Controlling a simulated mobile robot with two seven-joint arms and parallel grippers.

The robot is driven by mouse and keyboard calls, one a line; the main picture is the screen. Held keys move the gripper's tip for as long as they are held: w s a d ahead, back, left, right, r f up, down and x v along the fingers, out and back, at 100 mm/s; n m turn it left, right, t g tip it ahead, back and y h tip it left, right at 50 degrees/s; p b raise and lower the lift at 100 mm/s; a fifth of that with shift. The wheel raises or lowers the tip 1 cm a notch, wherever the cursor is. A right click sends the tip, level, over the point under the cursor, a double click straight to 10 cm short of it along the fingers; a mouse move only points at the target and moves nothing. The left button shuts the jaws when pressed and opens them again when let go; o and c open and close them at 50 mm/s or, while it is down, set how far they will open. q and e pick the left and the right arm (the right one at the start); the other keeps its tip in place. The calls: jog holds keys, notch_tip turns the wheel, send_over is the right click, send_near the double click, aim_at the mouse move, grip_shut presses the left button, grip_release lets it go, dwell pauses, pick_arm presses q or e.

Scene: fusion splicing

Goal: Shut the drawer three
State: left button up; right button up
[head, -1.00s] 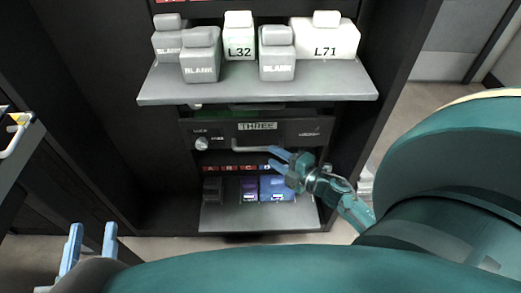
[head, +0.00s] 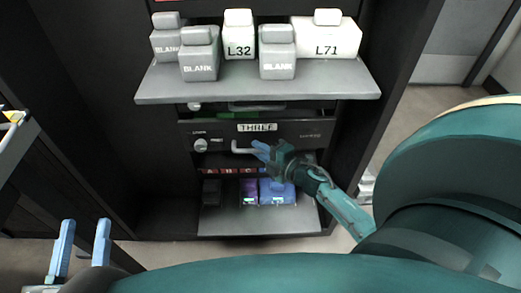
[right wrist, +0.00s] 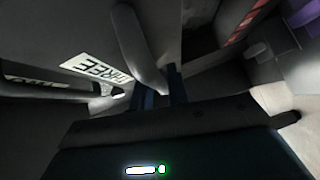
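Drawer three (head: 289,131) has a dark front with a THREE label, a round knob on the left and a pale bar handle (head: 239,150). Its label (right wrist: 88,67) and handle (right wrist: 138,48) also show in the right wrist view. My right gripper (head: 260,149) is at the right part of the handle. In the right wrist view its narrow dark fingers (right wrist: 162,95) sit close on both sides of the handle, and it looks shut on it. How far the drawer stands out is hard to tell. My left gripper (head: 82,240) is open and empty at lower left.
A grey shelf (head: 258,88) with BLANK, L32 and L71 blocks juts out above the drawer. Below it, a grey tray (head: 260,221) holds a dark, a purple and a blue module under lettered labels. Dark cabinet walls stand on both sides.

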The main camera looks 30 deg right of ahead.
aim_at(262, 140)
grip_shut()
jog(key=w+d, duration=0.2)
jog(key=w, duration=0.1)
jog(key=shift+b, duration=0.4)
jog(key=shift+w+d, duration=0.15)
jog(key=shift+w, duration=0.15)
jog(key=shift+d+r, duration=0.1)
jog(key=shift+o, duration=2.2)
grip_release()
jog(key=shift+w, duration=0.1)
